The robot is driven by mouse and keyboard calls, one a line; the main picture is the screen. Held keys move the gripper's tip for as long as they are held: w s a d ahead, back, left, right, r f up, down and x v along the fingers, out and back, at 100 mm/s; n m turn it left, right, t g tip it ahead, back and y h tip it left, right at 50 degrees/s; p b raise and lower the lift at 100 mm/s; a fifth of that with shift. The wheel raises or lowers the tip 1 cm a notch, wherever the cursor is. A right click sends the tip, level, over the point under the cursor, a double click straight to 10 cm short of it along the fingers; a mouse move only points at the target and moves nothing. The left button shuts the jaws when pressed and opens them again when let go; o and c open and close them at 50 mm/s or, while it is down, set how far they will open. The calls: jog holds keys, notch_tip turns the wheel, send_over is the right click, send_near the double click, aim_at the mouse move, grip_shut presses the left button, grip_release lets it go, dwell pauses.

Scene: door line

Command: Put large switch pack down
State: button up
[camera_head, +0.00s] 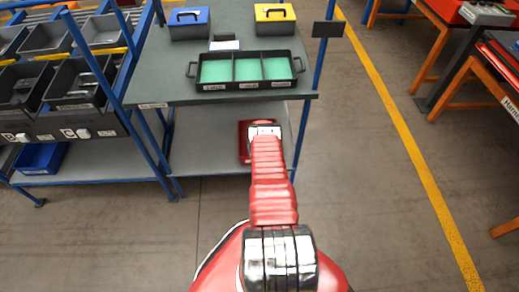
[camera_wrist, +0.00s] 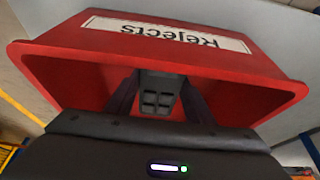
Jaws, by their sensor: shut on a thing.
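The large switch pack (camera_wrist: 160,82) is a dark grey block with several small square recesses on its end. In the wrist view it sits between the two dark fingers of my gripper (camera_wrist: 158,100), which is shut on it. The fingers and the pack are within the mouth of a red bin (camera_wrist: 60,62) labelled "Rejects". Whether the pack touches the bin's floor cannot be told. In the head view the red bin (camera_head: 243,147) is on the lower shelf, mostly hidden by my red arm. My gripper and the pack are not clearly visible there.
Above the shelf (camera_head: 210,150) is a grey-green tabletop (camera_head: 165,85). It carries a black tray (camera_head: 225,87) with three green-lined compartments, a blue box (camera_head: 189,28) and a yellow box (camera_head: 274,24). Blue posts stand at the table's sides. Grey bins (camera_head: 85,125) fill a rack at left.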

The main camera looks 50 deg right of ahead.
jog(key=o, duration=1.2)
jog(key=shift+c, duration=0.2)
jog(key=shift+r, duration=0.1)
jog(key=shift+v, duration=2.05)
jog(key=v, duration=0.8)
